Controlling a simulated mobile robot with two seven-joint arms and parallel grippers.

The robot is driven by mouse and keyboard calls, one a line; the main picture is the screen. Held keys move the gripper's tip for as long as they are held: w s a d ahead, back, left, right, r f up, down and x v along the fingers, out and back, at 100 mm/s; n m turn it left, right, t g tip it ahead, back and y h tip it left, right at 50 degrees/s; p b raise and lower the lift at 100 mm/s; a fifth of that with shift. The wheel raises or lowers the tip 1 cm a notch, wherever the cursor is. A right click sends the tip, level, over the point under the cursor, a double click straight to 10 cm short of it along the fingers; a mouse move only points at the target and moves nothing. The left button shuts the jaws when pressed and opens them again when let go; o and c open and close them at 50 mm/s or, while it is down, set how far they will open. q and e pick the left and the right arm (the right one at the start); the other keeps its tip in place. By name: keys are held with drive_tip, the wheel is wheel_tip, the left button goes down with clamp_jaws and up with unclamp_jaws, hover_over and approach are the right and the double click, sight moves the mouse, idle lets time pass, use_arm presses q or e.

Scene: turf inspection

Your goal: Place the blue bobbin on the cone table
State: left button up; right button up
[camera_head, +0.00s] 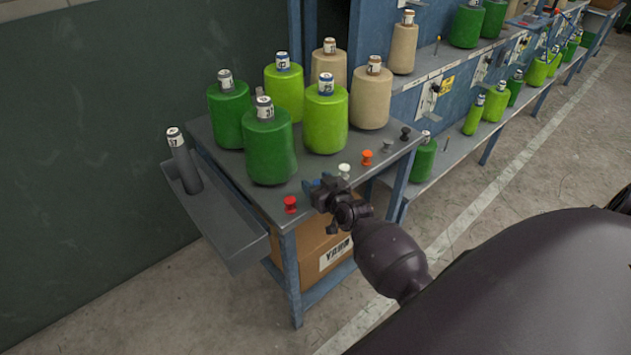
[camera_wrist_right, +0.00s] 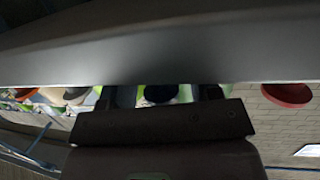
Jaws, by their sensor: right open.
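The cone table (camera_head: 310,168) has a grey top on blue legs and carries several large yarn cones. A row of small bobbins stands along its front edge. The blue bobbin (camera_head: 312,187) is in that row between the red and white ones, mostly hidden by my right gripper. My right gripper (camera_head: 321,188) is open at the table's front edge, its fingers around or close beside the blue bobbin. In the right wrist view a dark round bobbin top (camera_wrist_right: 160,93) shows between the two fingers; contact cannot be told. My left gripper is not in view.
Red (camera_head: 290,204), white (camera_head: 344,170), orange (camera_head: 367,157), grey (camera_head: 388,146) and black (camera_head: 405,133) bobbins share the front row. A dark green cone (camera_head: 270,150) stands close behind. A grey side trough (camera_head: 225,225) holds a bare tube (camera_head: 184,162). A cardboard box (camera_head: 315,255) sits below.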

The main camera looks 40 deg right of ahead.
drive_tip(key=d+p+v, duration=0.1)
drive_tip(key=v, duration=1)
drive_tip(key=s+a+f+n+g, duration=0.1)
drive_tip(key=s+a+f, duration=0.3)
drive_tip(key=s, duration=0.5)
drive_tip(key=s+a+f+g+y, duration=0.1)
drive_tip(key=s+a+f+g, duration=0.2)
drive_tip(key=s+a, duration=0.4)
drive_tip(key=s+f, duration=0.1)
drive_tip(key=s, duration=0.2)
drive_tip(key=shift+n+g, duration=0.3)
drive_tip(key=shift+n, duration=0.1)
drive_tip(key=shift+a, duration=0.1)
